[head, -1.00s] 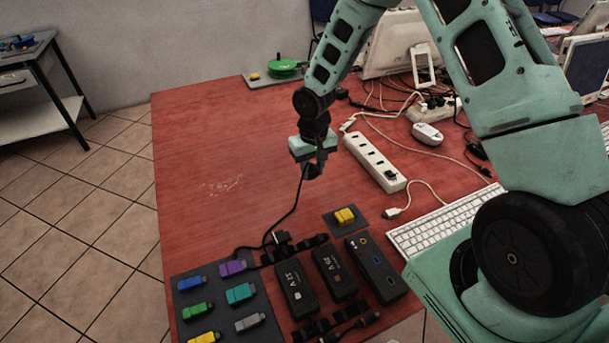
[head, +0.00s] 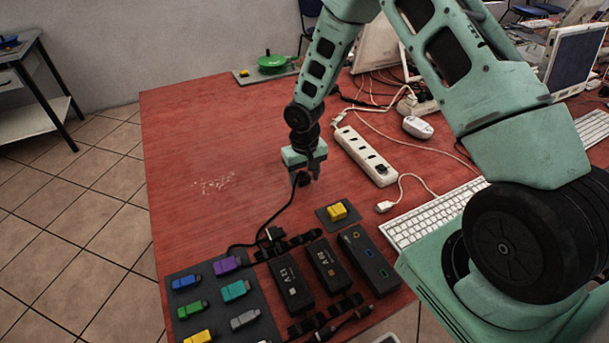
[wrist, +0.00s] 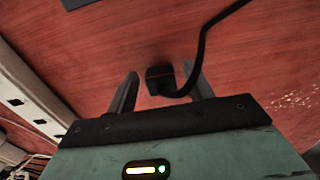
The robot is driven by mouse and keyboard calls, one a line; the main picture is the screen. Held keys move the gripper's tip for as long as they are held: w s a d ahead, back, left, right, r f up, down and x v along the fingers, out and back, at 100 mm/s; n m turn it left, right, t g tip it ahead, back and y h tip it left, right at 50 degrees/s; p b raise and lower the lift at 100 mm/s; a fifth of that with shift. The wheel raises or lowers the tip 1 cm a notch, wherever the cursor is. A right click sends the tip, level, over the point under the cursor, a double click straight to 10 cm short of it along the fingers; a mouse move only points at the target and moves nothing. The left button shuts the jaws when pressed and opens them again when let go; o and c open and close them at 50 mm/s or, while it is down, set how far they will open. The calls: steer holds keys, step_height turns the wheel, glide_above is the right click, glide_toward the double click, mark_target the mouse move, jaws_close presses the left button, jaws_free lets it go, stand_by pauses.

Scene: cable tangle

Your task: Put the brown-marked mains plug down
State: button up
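A black plug (head: 302,179) with a black cable is at my gripper, over the bare red tabletop left of the white power strip. I see no brown mark on it at this size. In the wrist view the plug (wrist: 160,79) sits between the two fingers, with a gap showing on its left side. My gripper (wrist: 161,88) is open around it. In the head view my gripper (head: 308,172) points down, low at the table. Whether the plug rests on the table is hard to tell. Its cable runs down-left toward the black adapters.
The white power strip (head: 365,156) lies to the right. Black adapters (head: 291,283), a yellow block on a small pad (head: 337,211) and a dark tray (head: 182,267) of coloured sticks lie in front. A keyboard (head: 432,217) is at right.

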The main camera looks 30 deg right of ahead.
mark_target(304, 177)
step_height(304, 177, up, 12)
steer(key=s+a+r+n, duration=0.2)
steer(key=s+a+r, duration=0.2)
steer(key=a+r, duration=0.15)
steer(key=s+a+r+n, duration=0.2)
steer(key=s+a, duration=0.1)
steer(key=s, duration=0.5)
steer(key=s+a+r+n, duration=0.2)
steer(key=s+a+r, duration=0.1)
steer(key=s, duration=0.5)
steer(key=s+a+r+n, duration=0.2)
steer(key=s+a+r, duration=0.1)
steer(key=s, duration=0.6)
steer(key=shift+a+r+y, duration=0.2)
steer(key=shift+a+y, duration=0.1)
steer(key=shift+a, duration=0.6)
